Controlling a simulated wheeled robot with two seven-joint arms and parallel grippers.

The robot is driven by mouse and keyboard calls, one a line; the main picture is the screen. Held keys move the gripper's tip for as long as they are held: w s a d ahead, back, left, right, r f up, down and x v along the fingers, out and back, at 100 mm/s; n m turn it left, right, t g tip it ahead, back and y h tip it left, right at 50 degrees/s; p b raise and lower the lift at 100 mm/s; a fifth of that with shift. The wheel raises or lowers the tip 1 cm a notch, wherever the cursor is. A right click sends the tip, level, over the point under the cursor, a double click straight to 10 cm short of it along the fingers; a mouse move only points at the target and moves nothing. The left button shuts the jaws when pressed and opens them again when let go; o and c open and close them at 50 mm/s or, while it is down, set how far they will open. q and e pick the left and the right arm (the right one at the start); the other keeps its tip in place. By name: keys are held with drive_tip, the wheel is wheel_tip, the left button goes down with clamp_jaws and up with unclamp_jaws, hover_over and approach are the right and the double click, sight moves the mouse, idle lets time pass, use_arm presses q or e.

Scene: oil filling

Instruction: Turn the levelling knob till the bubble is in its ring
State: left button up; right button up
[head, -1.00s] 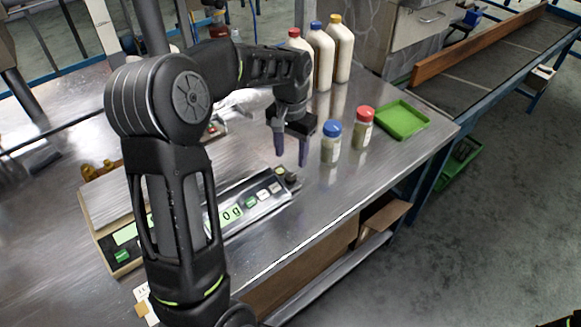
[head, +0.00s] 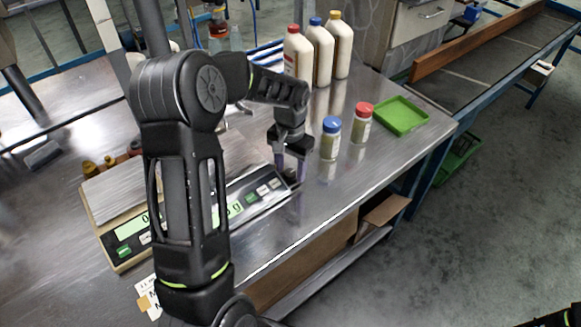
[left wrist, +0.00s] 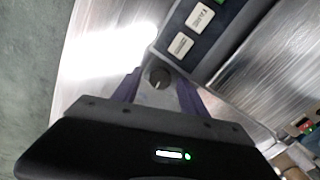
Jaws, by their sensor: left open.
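The scale (head: 116,184) stands on the steel table with its long display panel toward the front edge. Its dark round levelling knob (left wrist: 158,77), with a pale mark on it, sits by the panel's right end. My left gripper (head: 290,172) is open over that end, fingers pointing down. In the left wrist view the knob lies between the two purple fingers (left wrist: 157,84); I cannot tell whether they touch it. I cannot make out the bubble or its ring. My arm hides part of the panel and its reading.
A blue-capped jar (head: 330,140) and a red-capped jar (head: 361,124) stand right of my left gripper. A green tray (head: 402,116) lies farther right. Several white bottles (head: 318,55) stand behind. The table's front edge (head: 330,219) is close; the table between jars and edge is clear.

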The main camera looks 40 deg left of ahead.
use_arm(q)
drive_tip(key=shift+f, duration=0.15)
drive_tip(key=shift+c, duration=0.3)
clamp_jaws()
